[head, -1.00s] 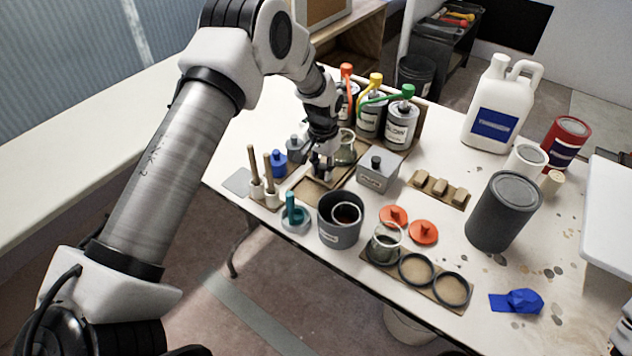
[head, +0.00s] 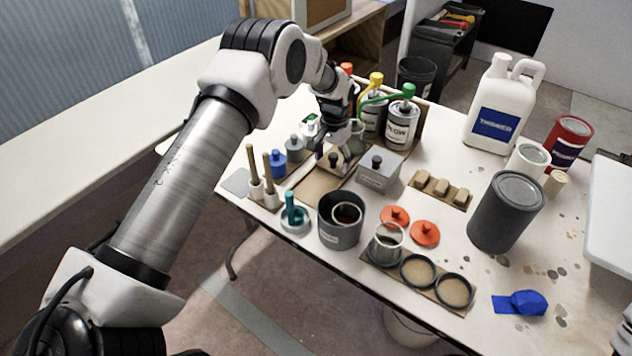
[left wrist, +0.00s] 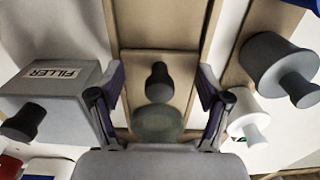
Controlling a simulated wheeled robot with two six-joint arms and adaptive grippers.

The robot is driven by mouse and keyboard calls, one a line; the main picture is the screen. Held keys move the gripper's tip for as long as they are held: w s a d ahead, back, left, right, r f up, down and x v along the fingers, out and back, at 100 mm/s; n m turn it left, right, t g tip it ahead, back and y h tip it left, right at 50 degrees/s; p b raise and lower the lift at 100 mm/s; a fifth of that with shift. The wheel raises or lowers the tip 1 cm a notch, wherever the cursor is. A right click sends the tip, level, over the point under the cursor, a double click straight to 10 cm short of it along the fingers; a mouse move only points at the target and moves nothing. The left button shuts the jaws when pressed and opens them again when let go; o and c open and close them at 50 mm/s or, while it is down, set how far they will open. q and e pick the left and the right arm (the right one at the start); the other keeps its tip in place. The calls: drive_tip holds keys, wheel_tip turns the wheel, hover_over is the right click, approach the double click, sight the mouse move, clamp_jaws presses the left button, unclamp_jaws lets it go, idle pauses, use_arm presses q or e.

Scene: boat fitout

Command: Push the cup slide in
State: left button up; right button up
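The cup slide (left wrist: 186,66) is a small wooden plate with a dark knob (left wrist: 158,82); in the head view the knob (head: 333,160) stands on it. A greenish glass cup (left wrist: 157,122) sits at the slide's far end, partly behind my arm in the head view (head: 357,137). The slide lies in a long wooden track (head: 314,190), whose near part is bare. My left gripper (head: 338,152) is over the slide. In the left wrist view its fingers (left wrist: 160,105) are spread either side of the knob and cup, with gaps showing.
A grey FILLER box (head: 378,171) stands right of the track. Small bottles, including a blue one (head: 277,163), stand left of it. Pump cans (head: 402,125) stand behind. A dark pot (head: 340,220) and brush stand (head: 262,190) are in front.

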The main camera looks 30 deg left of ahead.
use_arm(q)
drive_tip(key=shift+o, duration=1)
drive_tip(key=shift+r, duration=0.15)
wheel_tip(320, 180, up, 7)
drive_tip(key=p, duration=0.5)
drive_tip(key=shift+p, duration=0.35)
